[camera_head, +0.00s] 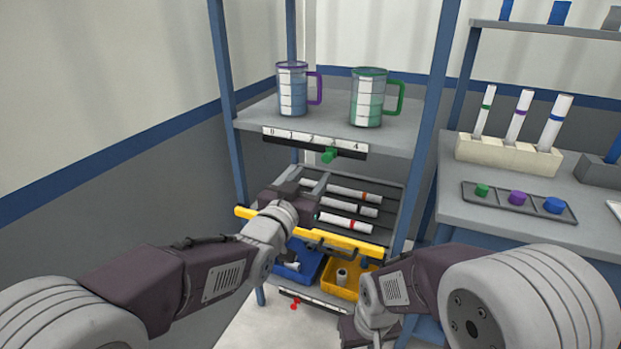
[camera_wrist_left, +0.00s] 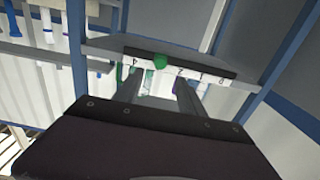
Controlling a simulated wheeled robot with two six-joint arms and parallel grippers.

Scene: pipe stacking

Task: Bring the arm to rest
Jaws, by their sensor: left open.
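My left gripper (camera_head: 303,184) is at the left side of the middle shelf, beside the pipes. In the left wrist view its two fingers (camera_wrist_left: 160,92) are apart with nothing between them. White pipes with coloured bands lie in the dark rack (camera_head: 393,210): an orange-banded one (camera_head: 350,193) at the back, a dark-banded one (camera_head: 345,206) in the middle and a red-banded one (camera_head: 340,219) in front. My right arm (camera_head: 410,280) is folded low at the right; its gripper's fingers cannot be made out.
A yellow bar (camera_head: 335,246) crosses the front of the rack. Below are a blue bin (camera_head: 309,262) and a yellow bin (camera_head: 340,291). Two jugs (camera_head: 292,90) (camera_head: 368,98) stand above a number scale with a green slider (camera_head: 329,155). A side bench (camera_head: 480,215) stands at the right.

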